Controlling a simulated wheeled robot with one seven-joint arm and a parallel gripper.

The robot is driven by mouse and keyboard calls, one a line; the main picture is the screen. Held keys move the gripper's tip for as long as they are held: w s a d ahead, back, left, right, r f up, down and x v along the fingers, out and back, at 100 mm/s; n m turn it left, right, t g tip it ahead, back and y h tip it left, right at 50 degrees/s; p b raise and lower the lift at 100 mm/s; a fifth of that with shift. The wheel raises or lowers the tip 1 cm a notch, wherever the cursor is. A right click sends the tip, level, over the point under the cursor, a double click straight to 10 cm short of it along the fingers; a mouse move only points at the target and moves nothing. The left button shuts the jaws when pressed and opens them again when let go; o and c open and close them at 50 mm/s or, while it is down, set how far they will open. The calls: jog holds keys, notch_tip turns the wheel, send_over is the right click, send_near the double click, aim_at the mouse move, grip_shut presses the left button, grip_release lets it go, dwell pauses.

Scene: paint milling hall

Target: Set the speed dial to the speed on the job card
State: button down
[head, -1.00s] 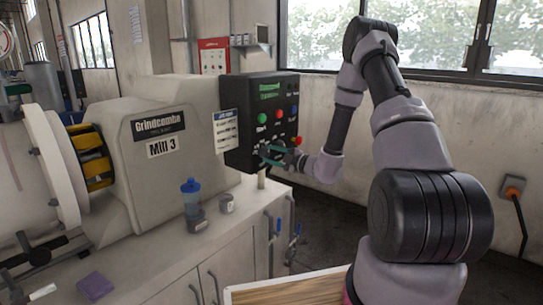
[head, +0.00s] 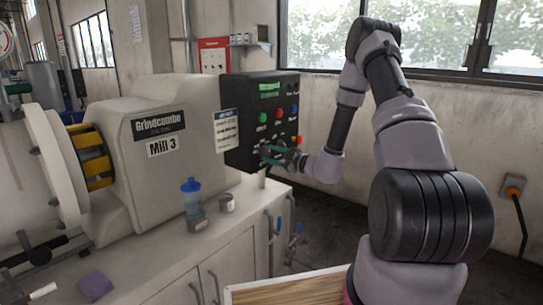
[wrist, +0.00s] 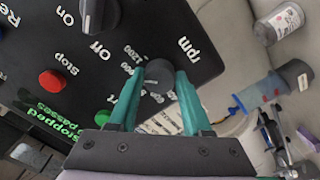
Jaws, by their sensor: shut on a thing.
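The speed dial (wrist: 159,73) is a dark round knob on the black control panel (wrist: 60,115), with "rpm" and numbers, "1200" among them, printed around it. My gripper (wrist: 158,80) has its two green fingers closed around the dial. In the head view my gripper (head: 277,155) is at the panel's lower part and hides the dial. The dial's pointer setting is not readable. The job card (head: 226,130) is a white sheet with a blue header at the panel's left; its text is too small to read. The panel's green display (wrist: 57,123) reads "Stopped" in the wrist view.
The panel also has a red stop button (wrist: 52,81), a green start button (head: 262,117) and a dark switch knob (wrist: 98,15) marked On and Off.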

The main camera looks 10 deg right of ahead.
jog(key=shift+c, duration=1.7)
grip_release()
jog(key=shift+s+d, duration=0.1)
jog(key=v, duration=1)
jog(key=shift+s+d, duration=0.2)
